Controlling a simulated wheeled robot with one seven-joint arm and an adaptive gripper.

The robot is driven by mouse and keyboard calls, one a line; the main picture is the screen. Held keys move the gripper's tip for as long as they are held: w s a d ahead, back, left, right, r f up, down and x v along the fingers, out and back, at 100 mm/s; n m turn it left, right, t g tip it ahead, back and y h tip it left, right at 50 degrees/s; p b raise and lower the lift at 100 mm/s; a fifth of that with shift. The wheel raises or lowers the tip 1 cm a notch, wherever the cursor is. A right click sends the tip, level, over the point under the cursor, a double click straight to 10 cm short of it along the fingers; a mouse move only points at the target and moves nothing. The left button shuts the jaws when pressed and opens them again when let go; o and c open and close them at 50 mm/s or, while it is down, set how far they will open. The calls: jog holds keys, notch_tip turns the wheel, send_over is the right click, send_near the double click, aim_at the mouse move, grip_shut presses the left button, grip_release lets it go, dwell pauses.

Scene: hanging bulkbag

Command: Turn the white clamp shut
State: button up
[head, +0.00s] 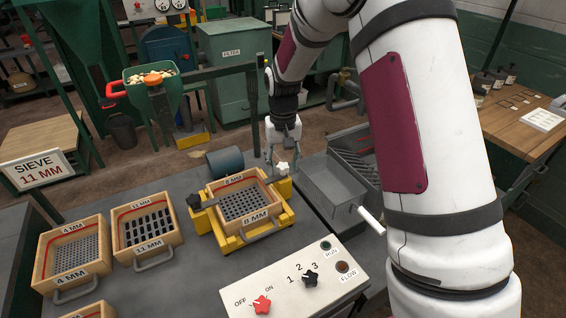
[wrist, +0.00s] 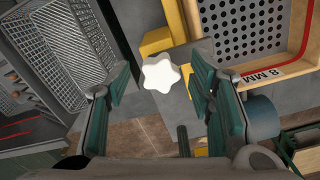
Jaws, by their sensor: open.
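The white clamp (head: 282,168) is a star-shaped knob at the right rear of the yellow sieve holder (head: 288,216). It also shows in the wrist view (wrist: 160,73), ahead of and between my fingers. My gripper (head: 282,158) points down just above and behind the knob in the head view. In the wrist view my gripper (wrist: 158,88) is open, with a finger on each side of the knob and clear gaps to it. The 8 mm sieve (head: 247,205) sits in the yellow holder, with a black clamp knob (head: 193,201) on its left side.
A wire basket and grey tray (head: 335,188) stand right of the holder. A control panel (head: 295,283) with red and black knobs is in front. The 4 mm (head: 73,254) and 11 mm sieves (head: 148,230) lie to the left. A grey cylinder (head: 225,162) is behind the holder.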

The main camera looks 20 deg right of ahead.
aim_at(283, 166)
jog(key=shift+r, duration=0.1)
notch_tip(283, 166, up, 12)
dwell(0.5)
jog(key=s+r+t, duration=0.2)
jog(key=s+r, duration=0.9)
jog(key=s, duration=0.4)
jog(key=s+f+n+t, duration=0.1)
jog(key=s+t, duration=0.1)
jog(key=s, duration=1.5)
jog(key=shift+d+f+n+t, duration=0.15)
jog(key=shift+f+n+t, duration=0.05)
jog(key=shift+n+t, duration=0.1)
